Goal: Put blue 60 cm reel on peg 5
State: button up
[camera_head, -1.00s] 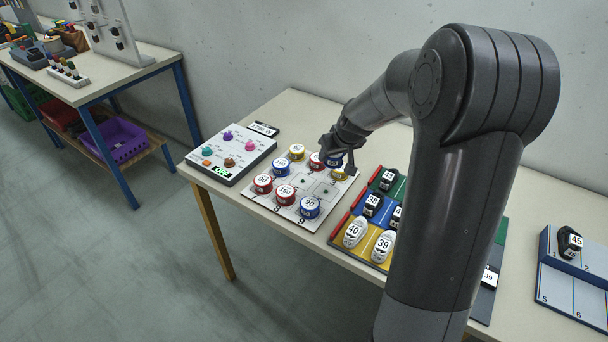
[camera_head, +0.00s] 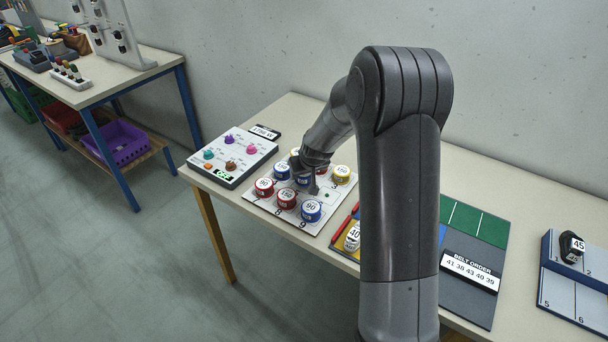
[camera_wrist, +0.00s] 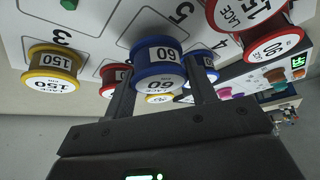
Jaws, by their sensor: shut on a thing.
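The blue 60 reel (camera_wrist: 158,68) is between the two fingers of my gripper (camera_wrist: 160,92) in the wrist view, and the gripper is shut on it. In the head view my gripper (camera_head: 307,176) is over the middle of the white peg board (camera_head: 318,222), with the reel partly hidden by the wrist. The printed 5 (camera_wrist: 183,12) shows beside the held reel in the wrist view. Peg 5 itself is hidden, and I cannot tell whether the reel is above it or around it.
Close around are a yellow 150 reel (camera_head: 343,174), a blue reel (camera_head: 282,170), a red 90 reel (camera_head: 264,186), a red 150 reel (camera_head: 287,198) and a blue 90 reel (camera_head: 311,210).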

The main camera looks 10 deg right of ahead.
jog(key=shift+f, duration=0.5)
jog(key=shift+f, duration=0.15)
jog(key=shift+f, duration=0.4)
jog(key=o, duration=1)
jog(key=shift+c, duration=0.2)
jog(key=shift+r, duration=0.5)
jog(key=s+r, duration=2.1)
jog(key=r, duration=0.1)
jog(key=s+r+m+h, duration=0.1)
jog(key=s+r, duration=0.1)
jog(key=s, duration=1.5)
jog(key=shift+s+r+m, duration=0.25)
jog(key=shift+m, duration=0.15)
